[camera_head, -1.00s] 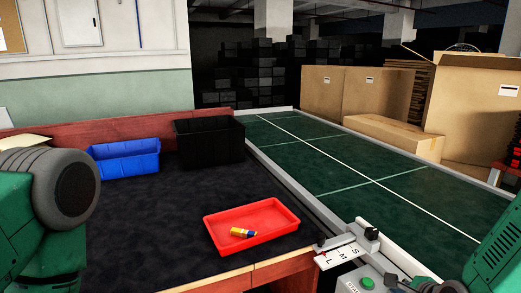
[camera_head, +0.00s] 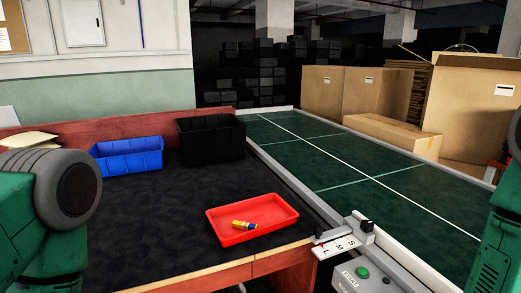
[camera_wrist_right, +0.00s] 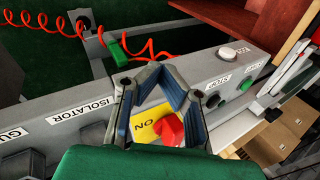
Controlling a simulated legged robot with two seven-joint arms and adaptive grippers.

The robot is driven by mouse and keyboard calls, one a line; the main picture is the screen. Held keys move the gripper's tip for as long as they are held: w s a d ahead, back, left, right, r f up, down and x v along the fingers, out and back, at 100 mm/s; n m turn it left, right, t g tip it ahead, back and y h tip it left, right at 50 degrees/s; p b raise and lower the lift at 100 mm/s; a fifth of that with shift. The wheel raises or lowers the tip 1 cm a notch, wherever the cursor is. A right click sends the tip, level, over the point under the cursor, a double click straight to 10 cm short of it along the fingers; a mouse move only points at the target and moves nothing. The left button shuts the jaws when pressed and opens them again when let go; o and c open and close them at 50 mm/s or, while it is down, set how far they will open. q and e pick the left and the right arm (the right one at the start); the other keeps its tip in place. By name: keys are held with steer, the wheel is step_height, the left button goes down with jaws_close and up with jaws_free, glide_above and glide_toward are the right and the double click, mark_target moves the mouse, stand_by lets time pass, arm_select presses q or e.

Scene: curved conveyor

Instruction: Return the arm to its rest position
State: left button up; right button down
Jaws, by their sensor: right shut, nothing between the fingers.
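My right gripper (camera_wrist_right: 165,75) shows in the right wrist view, its two fingers meeting at the tips with nothing between them. It is over a grey control panel (camera_wrist_right: 75,97), and a red rotary switch (camera_wrist_right: 170,130) on a yellow plate shows through the gap between the fingers. In the head view my right arm (camera_head: 497,235) is at the right edge and its gripper is out of frame. My left arm (camera_head: 30,215) is at the left edge, and its gripper is not visible.
A red tray (camera_head: 285,217) holding a small yellow-and-blue item (camera_head: 244,225) sits on the dark table (camera_head: 150,215). A blue bin (camera_head: 127,165) and a black bin (camera_head: 211,148) stand behind. The green conveyor (camera_head: 340,165) runs to the right, with cardboard boxes (camera_head: 362,92) beyond.

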steer(key=s+f+n+g, duration=0.2)
steer(key=s+f+n, duration=0.1)
steer(key=s+n, duration=0.5)
steer(key=s+f+n+g, duration=0.3)
steer(key=s+n, duration=0.5)
steer(key=s, duration=0.3)
steer(key=shift+s+a+n+h, duration=0.2)
steer(key=shift+a+n+h, duration=0.1)
steer(key=shift+h, duration=0.1)
